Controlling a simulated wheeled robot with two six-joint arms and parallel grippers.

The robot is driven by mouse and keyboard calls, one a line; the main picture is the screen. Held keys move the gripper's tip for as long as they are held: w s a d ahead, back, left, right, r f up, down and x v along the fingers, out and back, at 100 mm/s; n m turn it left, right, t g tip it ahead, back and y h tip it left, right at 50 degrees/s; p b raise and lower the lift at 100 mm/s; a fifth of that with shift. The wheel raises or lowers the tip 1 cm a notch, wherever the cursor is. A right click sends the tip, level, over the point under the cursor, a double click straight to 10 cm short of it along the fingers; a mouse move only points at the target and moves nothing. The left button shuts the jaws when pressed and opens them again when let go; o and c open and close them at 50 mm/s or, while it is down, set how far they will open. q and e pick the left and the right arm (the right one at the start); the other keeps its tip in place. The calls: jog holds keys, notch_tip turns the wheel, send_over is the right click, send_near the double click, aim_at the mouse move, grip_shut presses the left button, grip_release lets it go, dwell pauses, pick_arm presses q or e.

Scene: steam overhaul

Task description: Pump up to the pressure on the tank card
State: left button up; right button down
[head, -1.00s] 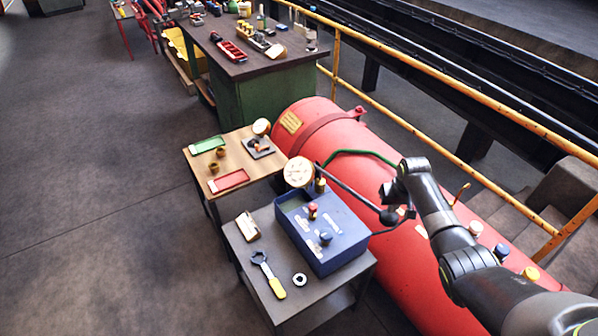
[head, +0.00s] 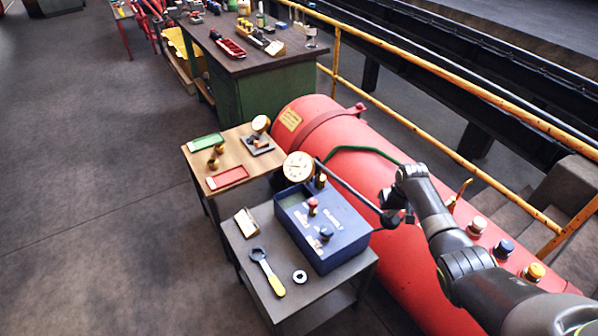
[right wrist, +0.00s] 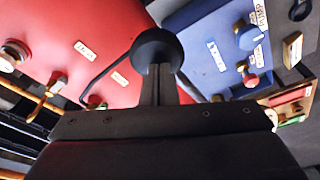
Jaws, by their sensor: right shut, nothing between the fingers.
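The blue pump box (head: 335,245) stands on a grey cart, with a round white gauge (head: 298,167) at its back; its reading is too small to make out. A dark lever (head: 350,190) runs from the box toward the tank and ends in a black knob (head: 389,218). My right gripper (head: 402,216) is shut and empty at the knob. In the right wrist view the round black knob (right wrist: 157,48) sits just ahead of the closed fingertips (right wrist: 158,70); contact is unclear. The red tank (head: 400,255) bears a yellow plate (head: 291,121), its writing unreadable. My left gripper is out of view.
The cart (head: 305,290) also holds a yellow-handled wrench (head: 267,271), a ring (head: 300,276) and a small card (head: 246,222). A wooden table (head: 203,165) with red and green trays stands behind. Valve knobs line the tank; a yellow railing (head: 440,145) runs behind it.

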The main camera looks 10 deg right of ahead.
notch_tip(320, 180, down, 12)
jog(key=b, duration=0.9)
jog(key=r+p, duration=1.5)
jog(key=shift+w, duration=0.25)
jog(key=shift+r+b, duration=0.5)
jog(key=shift+r, duration=0.3)
